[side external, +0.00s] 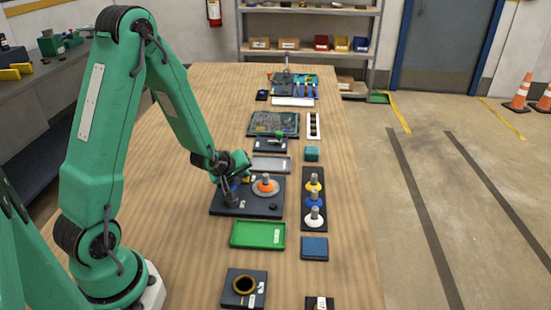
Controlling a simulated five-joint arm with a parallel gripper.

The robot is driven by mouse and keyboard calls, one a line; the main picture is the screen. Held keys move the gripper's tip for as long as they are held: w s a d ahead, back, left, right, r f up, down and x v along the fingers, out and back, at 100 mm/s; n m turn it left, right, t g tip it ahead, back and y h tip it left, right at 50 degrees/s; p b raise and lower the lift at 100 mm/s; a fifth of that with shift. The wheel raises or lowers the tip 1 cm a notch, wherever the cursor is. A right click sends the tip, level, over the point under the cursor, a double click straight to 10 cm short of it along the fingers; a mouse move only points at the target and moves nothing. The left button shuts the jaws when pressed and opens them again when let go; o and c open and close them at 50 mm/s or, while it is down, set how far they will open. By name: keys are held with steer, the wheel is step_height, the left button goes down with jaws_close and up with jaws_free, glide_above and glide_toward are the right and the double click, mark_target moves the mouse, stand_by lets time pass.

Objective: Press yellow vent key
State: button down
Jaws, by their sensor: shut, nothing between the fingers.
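My gripper (229,196) points down over the left part of a black base plate (248,210) and is shut, with nothing seen between its fingers. A small yellow patch (247,179) shows on the plate just right of my gripper, partly hidden by it. It may be the yellow vent key, but it is too small to be sure. I cannot tell whether my fingertips touch the plate or anything on it. A grey washer (274,193) with an orange cone and a metal post stands on the plate's right side.
A black rack (306,211) with yellow, blue and white cones stands to the right. A green tray (258,242) lies in front of the plate and a grey tray (271,171) behind it. The table's right strip is clear.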

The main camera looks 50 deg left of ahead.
mark_target(244, 181)
steer(key=shift+r, duration=0.95)
steer(key=shift+r, duration=2.45)
steer(key=shift+d+r, duration=0.1)
steer(key=shift+r, duration=0.05)
steer(key=s+d+r+m+g+h, duration=0.1)
steer(key=s+d+r+m+h, duration=0.1)
steer(key=s+d+r+m, duration=0.65)
steer(key=s+d+r+m+g, duration=0.1)
steer(key=s+d+r+m, duration=0.1)
steer(key=s, duration=0.3)
steer(key=s+d+r+m+g+h, duration=0.1)
steer(key=s+d+r+m, duration=0.2)
steer(key=s+d+r, duration=0.1)
steer(key=shift+s+d+r, duration=0.25)
steer(key=shift+s+r, duration=0.2)
steer(key=shift+s, duration=0.65)
